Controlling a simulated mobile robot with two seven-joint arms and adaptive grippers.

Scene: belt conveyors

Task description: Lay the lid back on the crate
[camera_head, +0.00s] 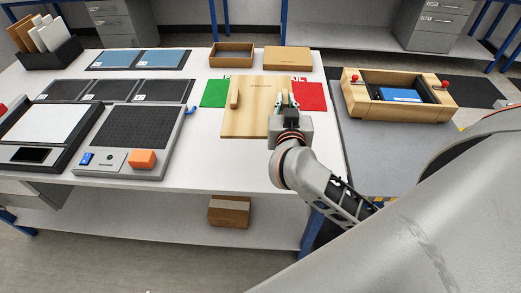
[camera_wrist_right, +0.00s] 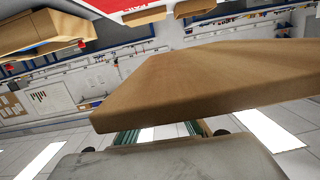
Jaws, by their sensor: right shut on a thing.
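The lid is a flat light wooden board (camera_head: 257,122) with a raised wooden grip bar (camera_head: 234,92) on its left side, over the white table between green and red pads. My right gripper (camera_head: 287,101) is at the lid's right side, shut on it, and hides the part it holds. In the right wrist view, wood of the lid (camera_wrist_right: 215,82) fills the middle, right at the fingers (camera_wrist_right: 160,132). Whether it touches the table is unclear. The crate (camera_head: 398,113) is an open wooden box with red knobs on the right bench, a blue object inside. My left gripper is out of view.
A green pad (camera_head: 213,94) and a red pad (camera_head: 313,96) flank the lid. A black-topped device (camera_head: 135,128) with an orange block (camera_head: 142,159) is at left. A gap separates table and bench.

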